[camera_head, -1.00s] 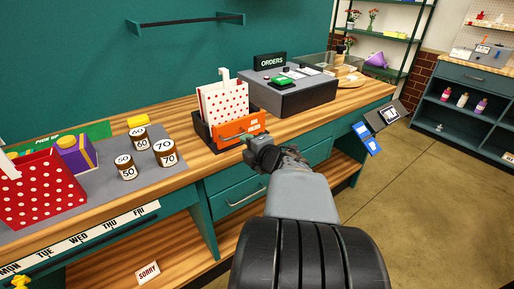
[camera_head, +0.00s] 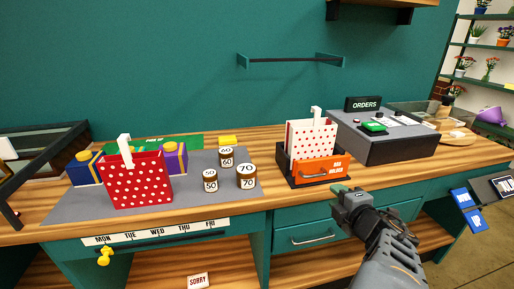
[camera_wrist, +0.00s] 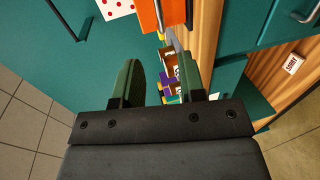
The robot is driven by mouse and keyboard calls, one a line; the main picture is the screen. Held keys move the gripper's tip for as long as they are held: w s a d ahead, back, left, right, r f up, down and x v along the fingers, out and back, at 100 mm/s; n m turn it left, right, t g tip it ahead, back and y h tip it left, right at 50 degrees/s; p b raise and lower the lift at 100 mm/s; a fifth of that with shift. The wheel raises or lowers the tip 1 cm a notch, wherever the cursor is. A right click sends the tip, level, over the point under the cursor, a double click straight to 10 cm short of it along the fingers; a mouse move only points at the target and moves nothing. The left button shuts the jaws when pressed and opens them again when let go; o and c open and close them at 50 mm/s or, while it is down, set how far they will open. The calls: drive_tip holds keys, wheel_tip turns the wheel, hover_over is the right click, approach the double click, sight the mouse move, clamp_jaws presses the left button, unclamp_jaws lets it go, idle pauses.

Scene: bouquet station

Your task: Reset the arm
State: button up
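My gripper (camera_head: 343,190) is in front of the counter at the lower right of the head view, near the orange bag holder (camera_head: 320,170). In the wrist view its two green fingers (camera_wrist: 160,84) stand apart with a gap between them, and nothing is held. Through the gap, small parts of the counter items show. The arm reaches up from the lower right in the head view.
A red dotted bag (camera_head: 137,185) and several weights (camera_head: 246,178) stand on a grey mat (camera_head: 85,209). A white dotted bag (camera_head: 309,140) stands in the orange holder. The orders box (camera_head: 385,140) is at the right. Blue signs (camera_head: 467,211) hang at the counter's right front.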

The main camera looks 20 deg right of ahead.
drive_tip(key=w+a+r+m+g+h+p, duration=0.25)
drive_tip(key=w+r+m+h+p, duration=0.2)
drive_tip(key=m, duration=0.55)
drive_tip(key=s+a+f+m+g+y+p, duration=0.1)
drive_tip(key=s+a+m+g+y+p, duration=0.1)
drive_tip(key=a, duration=0.7)
drive_tip(key=s+a+f+m+g+y+p, duration=0.2)
drive_tip(key=s+a+m+g+y+p, duration=0.1)
drive_tip(key=a+g, duration=0.4)
drive_tip(key=s+a+m+y, duration=0.1)
drive_tip(key=s+a+y, duration=0.1)
drive_tip(key=shift+s+a+f, duration=0.15)
drive_tip(key=shift+s+f, duration=0.05)
drive_tip(key=shift+s, duration=0.1)
idle(1.1)
